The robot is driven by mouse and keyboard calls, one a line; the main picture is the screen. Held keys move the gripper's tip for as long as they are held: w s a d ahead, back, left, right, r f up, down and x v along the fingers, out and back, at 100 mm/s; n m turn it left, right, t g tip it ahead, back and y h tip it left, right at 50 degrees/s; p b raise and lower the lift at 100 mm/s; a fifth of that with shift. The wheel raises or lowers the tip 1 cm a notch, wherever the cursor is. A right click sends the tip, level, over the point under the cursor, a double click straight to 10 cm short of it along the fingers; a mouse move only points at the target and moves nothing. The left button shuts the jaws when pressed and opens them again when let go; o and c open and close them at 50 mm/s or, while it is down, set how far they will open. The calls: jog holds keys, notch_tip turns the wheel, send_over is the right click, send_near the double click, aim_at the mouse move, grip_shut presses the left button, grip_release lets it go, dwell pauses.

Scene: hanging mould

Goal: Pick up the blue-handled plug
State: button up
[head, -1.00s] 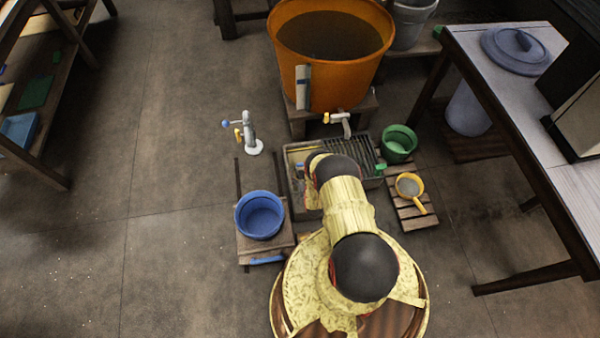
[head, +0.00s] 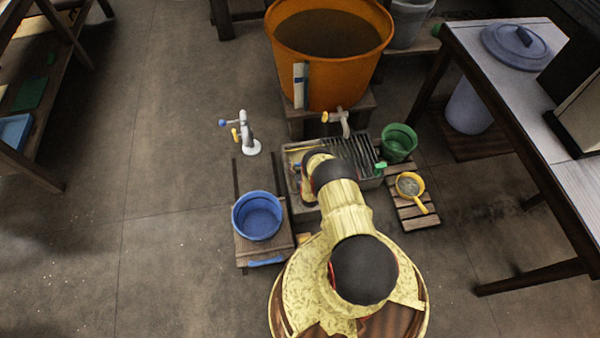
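I cannot make out a blue-handled plug for certain. A small blue spot (head: 297,169) shows in the left part of the grey trough (head: 370,183), beside my wrist, too small to identify. A white stand (head: 251,146) on the floor left of the trough carries a blue knob (head: 222,123) and a yellow piece (head: 235,136). My arm reaches forward over the trough, its end bent down over the trough's left part. My gripper is hidden beneath the arm, so its fingers and anything between them do not show.
An orange tub (head: 345,80) with a tap (head: 340,118) stands behind the trough. A blue bucket (head: 240,222) is at front left. A green bucket (head: 399,140) and yellow pan (head: 411,186) are at right.

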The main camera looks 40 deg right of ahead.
jog(key=c, duration=1.3)
jog(key=shift+o, duration=0.2)
